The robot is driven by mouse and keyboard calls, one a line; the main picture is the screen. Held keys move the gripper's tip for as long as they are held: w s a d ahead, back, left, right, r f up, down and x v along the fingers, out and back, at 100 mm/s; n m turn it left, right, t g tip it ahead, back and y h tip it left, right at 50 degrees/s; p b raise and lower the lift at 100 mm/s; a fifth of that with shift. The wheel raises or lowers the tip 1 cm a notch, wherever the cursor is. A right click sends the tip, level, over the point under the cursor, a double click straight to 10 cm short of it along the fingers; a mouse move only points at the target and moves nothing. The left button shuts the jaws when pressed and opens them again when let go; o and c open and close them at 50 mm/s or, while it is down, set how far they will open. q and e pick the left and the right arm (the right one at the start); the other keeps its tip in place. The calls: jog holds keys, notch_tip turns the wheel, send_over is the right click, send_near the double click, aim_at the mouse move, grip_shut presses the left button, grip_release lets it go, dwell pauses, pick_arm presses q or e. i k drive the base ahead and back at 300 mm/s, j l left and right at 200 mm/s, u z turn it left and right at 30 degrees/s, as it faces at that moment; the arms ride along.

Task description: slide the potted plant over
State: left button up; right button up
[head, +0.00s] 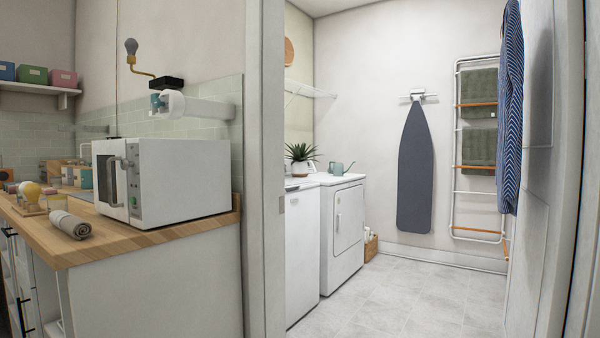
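Neither of my grippers is visible in the head view, and nothing is seen touching the plant.
The door frame (264,200) and the wooden counter (150,240) with a microwave (165,182) and rolled towel (69,224) fill the left. An ironing board (415,170) and towel rack (478,150) are on the back wall. The tiled floor (400,300) is clear.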

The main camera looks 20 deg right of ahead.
aim_at(299, 167)
jog(key=i+l+z, duration=0.2)
jog(key=i+z, duration=0.2)
jog(key=i, duration=0.15)
jog(key=i+z, duration=0.35)
jog(key=i, duration=0.2)
jog(key=i+z, duration=0.2)
jog(key=i, duration=0.45)
jog(key=i+j+z, duration=0.1)
jog(key=i+z, duration=0.15)
jog(key=i, duration=0.45)
jog(key=i+j+z, duration=0.1)
jog(key=i+z, duration=0.3)
jog(key=i, duration=1.25)
jog(key=i+l+u, duration=0.1)
jog(key=i+u, duration=0.3)
jog(key=i+l+u, duration=0.25)
jog(key=i+u, duration=0.15)
jog(key=i+l+u, duration=0.6)
jog(key=u, duration=0.25)
jog(key=i+l+u, duration=0.2)
jog(key=u, duration=0.2)
jog(key=i+l+u, duration=0.1)
jog(key=l+u, duration=0.35)
jog(key=i+l+u, duration=0.1)
jog(key=l+u, duration=0.15)
jog(key=u, duration=0.15)
jog(key=l+u, duration=0.45)
